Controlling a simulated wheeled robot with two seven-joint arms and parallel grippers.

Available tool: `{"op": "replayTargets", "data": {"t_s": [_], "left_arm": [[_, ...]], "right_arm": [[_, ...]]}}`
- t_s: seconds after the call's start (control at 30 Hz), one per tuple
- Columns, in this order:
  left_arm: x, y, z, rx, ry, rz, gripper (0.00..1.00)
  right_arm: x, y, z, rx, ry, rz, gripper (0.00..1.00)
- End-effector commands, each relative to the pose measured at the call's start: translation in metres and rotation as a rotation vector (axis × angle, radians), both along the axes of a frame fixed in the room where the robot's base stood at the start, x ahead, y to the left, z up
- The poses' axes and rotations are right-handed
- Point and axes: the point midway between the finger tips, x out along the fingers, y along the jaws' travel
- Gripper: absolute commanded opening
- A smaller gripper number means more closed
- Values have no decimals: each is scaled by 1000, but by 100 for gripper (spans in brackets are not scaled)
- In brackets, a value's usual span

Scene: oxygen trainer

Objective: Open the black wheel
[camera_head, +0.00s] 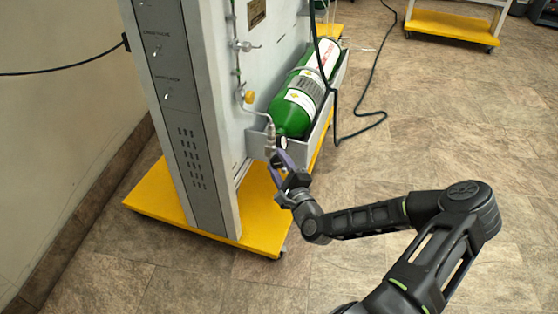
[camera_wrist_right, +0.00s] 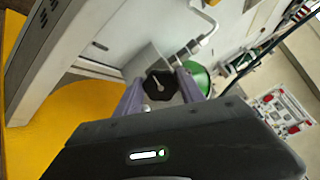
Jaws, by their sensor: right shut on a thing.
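The black wheel (camera_wrist_right: 160,87) is a dark lobed knob with a lighter centre. In the right wrist view it sits between the two purple fingers of my right gripper (camera_head: 280,163), which are shut on it. In the head view the fingers reach the valve end of the green gas cylinder (camera_head: 300,95), and they largely hide the wheel there. The cylinder lies tilted in a grey holder on the side of the trainer cabinet; part of its green body also shows behind the fingers in the right wrist view (camera_wrist_right: 200,78). My left gripper is out of view.
The grey trainer cabinet (camera_head: 178,90) stands on a yellow base (camera_head: 150,190). A metal pipe (camera_head: 239,70) runs down its panel to the valve. A dark hose (camera_head: 372,75) hangs behind the cylinder to the floor. Another yellow-based trolley (camera_head: 450,28) is at the back. The tiled floor at right is clear.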

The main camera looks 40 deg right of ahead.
Motion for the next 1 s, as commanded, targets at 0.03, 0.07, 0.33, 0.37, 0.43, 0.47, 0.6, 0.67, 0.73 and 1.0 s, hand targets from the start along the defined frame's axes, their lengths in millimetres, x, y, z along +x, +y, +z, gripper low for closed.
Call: {"op": "replayTargets", "data": {"t_s": [0.03, 0.07, 0.33, 0.37, 0.43, 0.47, 0.6, 0.67, 0.73, 1.0], "left_arm": [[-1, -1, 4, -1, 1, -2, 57], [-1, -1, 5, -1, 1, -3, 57], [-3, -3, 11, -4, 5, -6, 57], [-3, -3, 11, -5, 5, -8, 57], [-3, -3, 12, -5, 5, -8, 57], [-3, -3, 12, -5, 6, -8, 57], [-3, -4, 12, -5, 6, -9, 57], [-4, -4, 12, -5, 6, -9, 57], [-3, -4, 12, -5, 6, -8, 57], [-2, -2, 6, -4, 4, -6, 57]], "right_arm": [[1, 2, 2, -43, 11, 4, 5], [1, 2, 2, -71, 17, 4, 5], [1, 3, -1, -322, 74, 5, 5], [1, 2, -1, -348, 81, 4, 5], [1, 2, -2, -414, 97, 5, 5], [1, 2, -2, -441, 103, 4, 5], [1, 2, -3, -571, 132, 4, 5], [1, 2, -4, -626, 145, 4, 5], [1, 2, -4, -692, 161, 5, 5], [1, 2, -6, -941, 219, 4, 5]]}}
